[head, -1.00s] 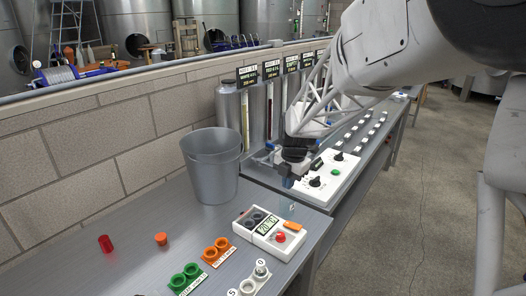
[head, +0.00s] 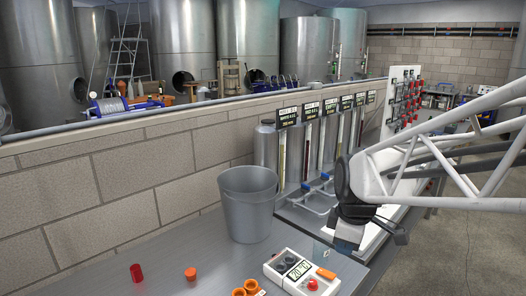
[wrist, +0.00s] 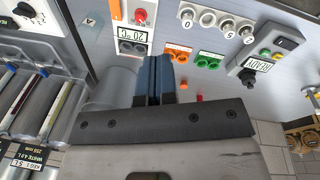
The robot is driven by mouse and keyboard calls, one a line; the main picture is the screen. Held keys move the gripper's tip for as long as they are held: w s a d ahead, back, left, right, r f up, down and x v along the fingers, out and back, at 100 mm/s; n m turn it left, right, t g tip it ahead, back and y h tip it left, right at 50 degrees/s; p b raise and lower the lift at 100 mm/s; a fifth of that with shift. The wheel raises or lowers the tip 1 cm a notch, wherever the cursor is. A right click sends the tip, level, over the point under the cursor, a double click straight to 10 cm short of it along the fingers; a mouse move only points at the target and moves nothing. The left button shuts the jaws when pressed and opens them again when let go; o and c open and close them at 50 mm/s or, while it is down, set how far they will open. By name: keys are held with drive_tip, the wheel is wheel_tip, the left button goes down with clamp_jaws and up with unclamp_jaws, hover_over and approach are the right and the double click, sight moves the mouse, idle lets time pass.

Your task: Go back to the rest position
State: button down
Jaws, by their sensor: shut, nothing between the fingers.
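My gripper (head: 345,238) is at the right of the head view, above the bench and the white control box there. Its blue fingers point downward. In the wrist view the fingers (wrist: 154,78) are pressed together with nothing between them. The white meter reading 20 °C (head: 302,272) is below and left of the gripper in the head view, apart from it.
A grey bucket (head: 249,215) stands on the bench left of the gripper. A red cylinder (head: 136,273) and an orange stopper (head: 190,273) sit left of the meter. Upright measuring tubes (head: 306,150) line the bench behind. A block wall (head: 120,185) backs the bench.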

drive_tip(key=s+m, duration=1.3)
drive_tip(key=s, duration=0.4)
drive_tip(key=shift+d+r+t+h, duration=0.2)
drive_tip(key=shift+t+h, duration=0.1)
drive_tip(key=shift+t, duration=0.1)
drive_tip(key=c, duration=1.8)
unclamp_jaws()
drive_tip(key=shift+c, duration=0.2)
